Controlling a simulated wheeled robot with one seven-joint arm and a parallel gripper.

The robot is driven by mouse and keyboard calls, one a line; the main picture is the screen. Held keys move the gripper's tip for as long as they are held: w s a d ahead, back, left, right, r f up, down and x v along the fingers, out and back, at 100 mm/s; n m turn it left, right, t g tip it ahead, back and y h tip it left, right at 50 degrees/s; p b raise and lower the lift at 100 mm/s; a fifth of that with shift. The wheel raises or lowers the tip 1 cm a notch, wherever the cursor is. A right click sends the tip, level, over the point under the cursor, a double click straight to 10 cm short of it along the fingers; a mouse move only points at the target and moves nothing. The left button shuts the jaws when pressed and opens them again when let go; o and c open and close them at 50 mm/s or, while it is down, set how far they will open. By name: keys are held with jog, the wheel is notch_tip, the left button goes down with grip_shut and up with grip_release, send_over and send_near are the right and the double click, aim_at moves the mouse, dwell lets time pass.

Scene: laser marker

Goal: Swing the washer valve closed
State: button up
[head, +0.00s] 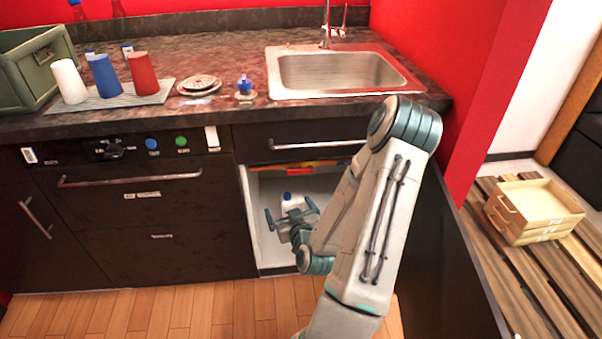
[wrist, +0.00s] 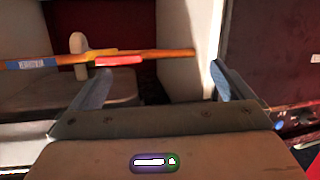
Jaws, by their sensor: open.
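A copper-coloured pipe runs across the upper part of the open cabinet under the sink, in the head view (head: 330,163) and the wrist view (wrist: 165,54). On it, in the wrist view, are a yellow part (wrist: 104,53) and a red lever-like piece (wrist: 120,60), which I take for the washer valve. The red piece lies roughly along the pipe. A blue label (wrist: 32,63) with unreadable text is at the pipe's left. My gripper (head: 290,212) is open and empty inside the cabinet opening, below the pipe. In the wrist view its fingers (wrist: 160,88) are apart, touching nothing visible.
The cabinet's left wall (head: 253,220) and the open door (head: 440,240) bound the space. A drawer handle (head: 312,144) is above. Cups, a crate and a sink occupy the counter.

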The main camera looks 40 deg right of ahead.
aim_at(301, 170)
jog(key=s+d+r+m+h, duration=0.2)
jog(key=s+d+m+h, duration=0.1)
jog(key=d+h, duration=0.1)
jog(key=shift+t, duration=0.3)
jog(key=x, duration=1.3)
jog(key=shift+w+d+f+b, duration=0.1)
jog(key=shift+w+f+b, duration=0.05)
jog(key=shift+b, duration=0.15)
jog(key=c, duration=1.3)
jog(key=shift+c, duration=0.2)
